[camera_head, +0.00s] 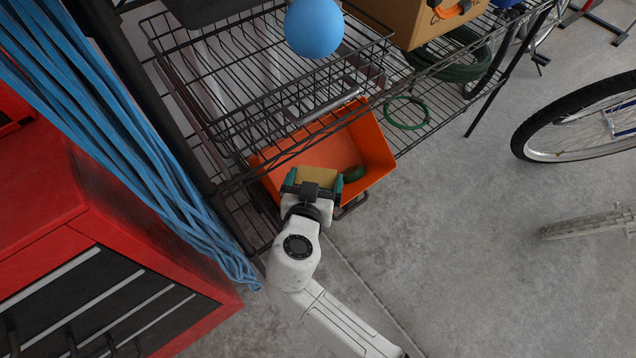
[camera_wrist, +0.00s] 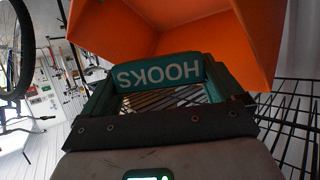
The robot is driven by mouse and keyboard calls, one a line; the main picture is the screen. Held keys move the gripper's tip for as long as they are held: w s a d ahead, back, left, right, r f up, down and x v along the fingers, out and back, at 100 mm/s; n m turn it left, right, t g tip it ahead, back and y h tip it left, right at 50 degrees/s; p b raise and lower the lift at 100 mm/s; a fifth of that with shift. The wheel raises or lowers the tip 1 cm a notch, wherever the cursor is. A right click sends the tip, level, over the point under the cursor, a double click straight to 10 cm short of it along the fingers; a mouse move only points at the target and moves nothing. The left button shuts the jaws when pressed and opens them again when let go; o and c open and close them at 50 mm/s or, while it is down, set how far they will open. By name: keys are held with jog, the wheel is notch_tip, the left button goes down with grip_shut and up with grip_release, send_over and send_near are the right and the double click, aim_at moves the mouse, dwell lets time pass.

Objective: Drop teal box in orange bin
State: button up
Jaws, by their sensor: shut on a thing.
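The teal box (camera_wrist: 160,73), lettered HOOKS, is between the fingers of my gripper (camera_wrist: 155,86) in the wrist view. In the head view my gripper (camera_head: 314,183) is shut on it, and a tan face of the box (camera_head: 317,176) shows between the teal fingers. The orange bin (camera_head: 375,146) sits on the lower wire shelf, its open front towards me. The box overlaps the bin's front opening in the head view. I cannot tell how far inside it is. In the wrist view the bin (camera_wrist: 205,38) lies just beyond the box. A dark green thing (camera_head: 353,173) lies in the bin.
A wire basket (camera_head: 230,100) stands over the bin's left part, with a blue ball (camera_head: 314,27) above. A red tool cabinet (camera_head: 120,235) and hanging blue strands (camera_head: 130,140) are on the left. A green ring (camera_head: 407,113) lies right of the bin.

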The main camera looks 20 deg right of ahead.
jog(key=o, duration=0.7)
jog(key=p+v, duration=0.1)
jog(key=v, duration=0.9)
jog(key=shift+s+a+r, duration=0.15)
jog(key=shift+s+a, duration=0.1)
jog(key=shift+s, duration=0.05)
jog(key=s+d+f+n+g+y, duration=0.1)
jog(key=s+d+f+g, duration=0.3)
jog(key=d, duration=0.4)
jog(key=s+d+f+g, duration=0.4)
jog(key=d, duration=0.3)
jog(key=s+d+f+n+g+y, duration=0.1)
jog(key=s+d+n+g+y, duration=0.3)
jog(key=s, duration=0.6)
notch_tip(320, 180, up, 17)
jog(key=d+t+y+p, duration=0.1)
jog(key=p, duration=1.7)
jog(key=shift+d+r, duration=0.2)
jog(key=shift+d, duration=0.05)
